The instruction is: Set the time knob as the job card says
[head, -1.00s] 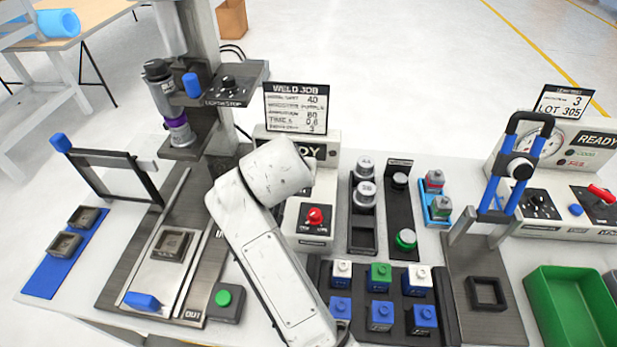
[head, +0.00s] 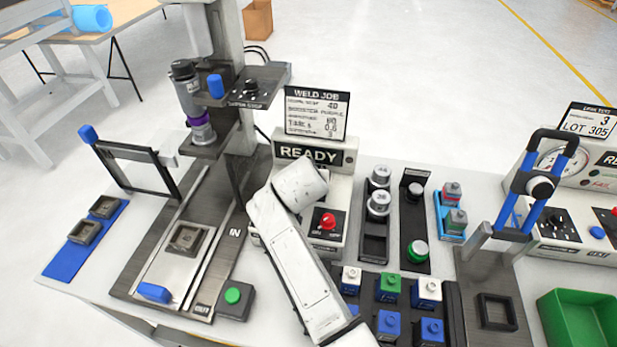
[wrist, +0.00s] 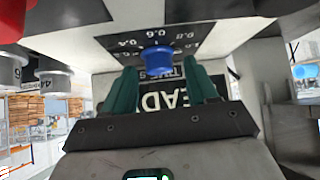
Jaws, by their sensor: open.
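The time knob is a blue knob (wrist: 157,61) on a dark dial plate with white numbers, among them 0.4, 0.6 and 0.8, in the wrist view. My gripper (wrist: 162,72) has its two teal fingers open, one on each side of the knob, with a gap on both sides. I cannot tell the knob's pointer setting. In the head view my white arm hides the gripper and the knob. The job card (head: 317,113), headed WELD JOB, stands behind the READY box (head: 340,158); its time line seems to read 0.6.
A red knob (head: 328,221) sits on the box's front, right of my arm. The weld press (head: 200,105) stands left. A rack with grey cylinders (head: 375,245) is to the right, and blue, white and green blocks (head: 389,324) lie in front.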

